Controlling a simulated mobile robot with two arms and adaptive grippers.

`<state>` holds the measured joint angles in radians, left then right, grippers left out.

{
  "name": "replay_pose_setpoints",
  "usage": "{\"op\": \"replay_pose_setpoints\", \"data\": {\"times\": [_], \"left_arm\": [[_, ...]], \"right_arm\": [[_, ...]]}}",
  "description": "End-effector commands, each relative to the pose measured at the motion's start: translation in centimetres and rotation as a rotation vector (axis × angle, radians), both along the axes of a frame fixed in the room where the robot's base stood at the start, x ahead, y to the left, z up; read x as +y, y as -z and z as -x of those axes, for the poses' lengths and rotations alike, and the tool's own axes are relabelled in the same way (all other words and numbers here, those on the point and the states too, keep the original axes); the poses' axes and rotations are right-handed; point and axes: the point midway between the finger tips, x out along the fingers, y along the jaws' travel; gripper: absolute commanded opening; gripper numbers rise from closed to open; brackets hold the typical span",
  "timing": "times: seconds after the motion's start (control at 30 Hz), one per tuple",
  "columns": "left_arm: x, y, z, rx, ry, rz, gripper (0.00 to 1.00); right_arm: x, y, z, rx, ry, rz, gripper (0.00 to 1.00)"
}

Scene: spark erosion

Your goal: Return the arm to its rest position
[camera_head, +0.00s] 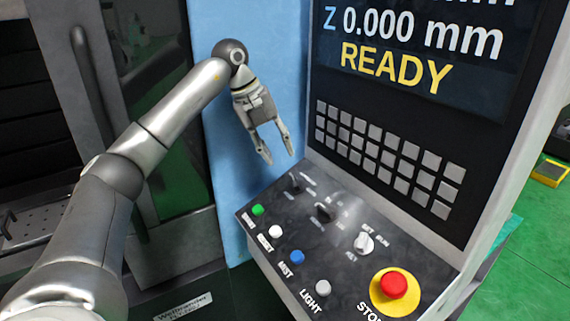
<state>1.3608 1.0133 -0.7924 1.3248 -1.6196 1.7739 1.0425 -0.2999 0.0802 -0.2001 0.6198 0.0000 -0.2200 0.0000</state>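My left arm comes in from the left edge and reaches up and right across the machine front. My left gripper (278,157) hangs downward from its wrist, in front of the blue panel (277,50). Its two fingers are spread apart with nothing between them. The fingertips are above the upper left end of the control panel (330,258) and appear clear of it. My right gripper is not in view.
The control panel carries a green button (257,210), a white one (275,232), a blue one (297,257), knobs and a red stop button (394,284). Above it, a screen (420,50) reads "READY".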

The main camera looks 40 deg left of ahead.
Motion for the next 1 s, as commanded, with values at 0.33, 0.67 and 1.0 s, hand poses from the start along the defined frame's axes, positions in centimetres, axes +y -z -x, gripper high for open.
{"op": "replay_pose_setpoints", "data": {"times": [0.33,0.67,1.0], "left_arm": [[0.5,-1.7,0.5,0.000,0.000,0.000,0.36],[0.5,-1.7,0.5,0.000,0.000,0.000,0.36],[0.5,-5.6,0.5,0.000,0.000,0.000,0.36]], "right_arm": [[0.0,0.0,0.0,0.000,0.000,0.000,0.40],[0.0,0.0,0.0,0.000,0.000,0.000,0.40],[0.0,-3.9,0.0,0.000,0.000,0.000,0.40]]}}
